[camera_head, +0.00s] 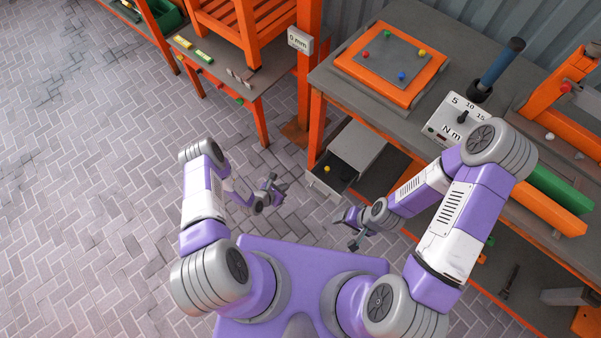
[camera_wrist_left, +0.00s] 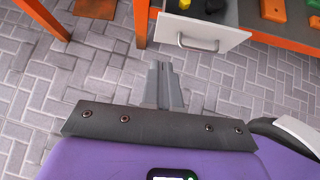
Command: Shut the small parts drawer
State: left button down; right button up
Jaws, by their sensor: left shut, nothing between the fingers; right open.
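The small parts drawer (camera_head: 325,184) sticks out, open, from a grey cabinet (camera_head: 358,143) under the orange-legged workbench. Small yellow and dark items lie in it. In the left wrist view its pale front (camera_wrist_left: 222,42) with a curved handle (camera_wrist_left: 198,43) is ahead, right of centre. My left gripper (camera_head: 277,186) is shut and empty, left of the drawer and apart from it; its fingers show together in the wrist view (camera_wrist_left: 159,66). My right gripper (camera_head: 346,228) is open and empty, below and right of the drawer in the head view.
The workbench (camera_head: 335,85) carries an orange-edged board (camera_head: 391,62), a torque dial box (camera_head: 462,117) and a blue-handled tool (camera_head: 500,65). An orange bench leg (camera_head: 315,130) stands just left of the drawer; it also shows in the wrist view (camera_wrist_left: 141,22). The paved floor at left is clear.

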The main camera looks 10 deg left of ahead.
pick_arm(q)
jog(key=w+r+b+x, duration=0.2)
jog(key=b+x, duration=0.4)
jog(key=x, duration=0.7)
jog(key=shift+d, duration=0.2)
pick_arm(e)
jog(key=shift+f, duration=3)
pick_arm(q)
jog(key=shift+s, duration=0.1)
